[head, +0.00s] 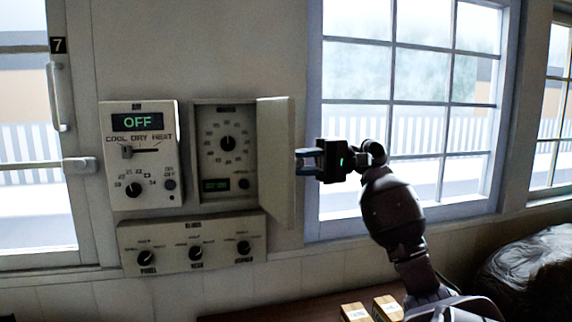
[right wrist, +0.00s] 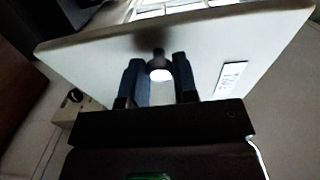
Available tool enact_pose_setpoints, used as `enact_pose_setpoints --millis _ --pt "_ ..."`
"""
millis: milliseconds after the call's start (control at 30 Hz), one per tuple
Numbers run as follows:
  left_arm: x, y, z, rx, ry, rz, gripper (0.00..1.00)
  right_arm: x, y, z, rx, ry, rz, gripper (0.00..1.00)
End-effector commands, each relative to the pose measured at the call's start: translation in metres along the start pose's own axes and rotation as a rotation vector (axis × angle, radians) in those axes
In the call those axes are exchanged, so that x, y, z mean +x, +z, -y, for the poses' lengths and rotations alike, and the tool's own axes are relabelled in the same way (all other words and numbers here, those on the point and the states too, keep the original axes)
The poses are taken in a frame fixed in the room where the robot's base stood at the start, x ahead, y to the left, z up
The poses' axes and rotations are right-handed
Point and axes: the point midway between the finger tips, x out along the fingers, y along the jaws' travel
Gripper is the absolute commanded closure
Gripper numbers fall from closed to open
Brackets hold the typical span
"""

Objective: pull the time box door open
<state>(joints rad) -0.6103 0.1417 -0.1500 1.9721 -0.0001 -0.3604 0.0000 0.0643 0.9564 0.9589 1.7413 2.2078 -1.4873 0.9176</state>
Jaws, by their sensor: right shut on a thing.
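The time box (head: 195,150) is a pale wall box with a round dial and a small green display inside. Its door (head: 275,160) is hinged on the right side and stands swung open, so the dial shows. My right gripper (head: 300,159) is at the door's outer face, on the right. In the right wrist view the door (right wrist: 100,60) fills the upper part. There the fingers of my right gripper (right wrist: 160,78) are closed around a small knob (right wrist: 159,68) on the door. My left gripper is not in view.
A white control panel reading OFF (head: 140,155) is left of the box. A panel with three knobs (head: 192,243) is just below. A window (head: 410,110) is to the right. Two small boxes (head: 372,310) and a dark bulky object (head: 530,270) are lower right.

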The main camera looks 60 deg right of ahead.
Motion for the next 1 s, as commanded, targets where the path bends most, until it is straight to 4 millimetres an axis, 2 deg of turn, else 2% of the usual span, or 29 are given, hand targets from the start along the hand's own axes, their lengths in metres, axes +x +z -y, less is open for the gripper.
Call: enact_pose_setpoints --millis 167,533,567,700,1000 --pt "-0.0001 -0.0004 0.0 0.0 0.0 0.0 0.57 -0.0098 -0.0009 0.0047 -0.004 -0.011 -0.024 1.0" --pt "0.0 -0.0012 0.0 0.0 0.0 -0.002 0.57 -0.0104 -0.0006 0.0047 -0.004 -0.01 -0.025 1.0" --pt "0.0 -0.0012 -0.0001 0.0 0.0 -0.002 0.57 -0.0104 -0.0006 0.0047 -0.004 -0.009 -0.024 0.7" --pt "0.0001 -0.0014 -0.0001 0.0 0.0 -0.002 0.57 -0.0099 -0.0001 0.0036 -0.003 -0.007 -0.021 0.49" --pt "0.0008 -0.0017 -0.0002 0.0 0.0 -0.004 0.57 -0.0104 0.0005 0.0017 0.0 -0.005 -0.018 0.48"
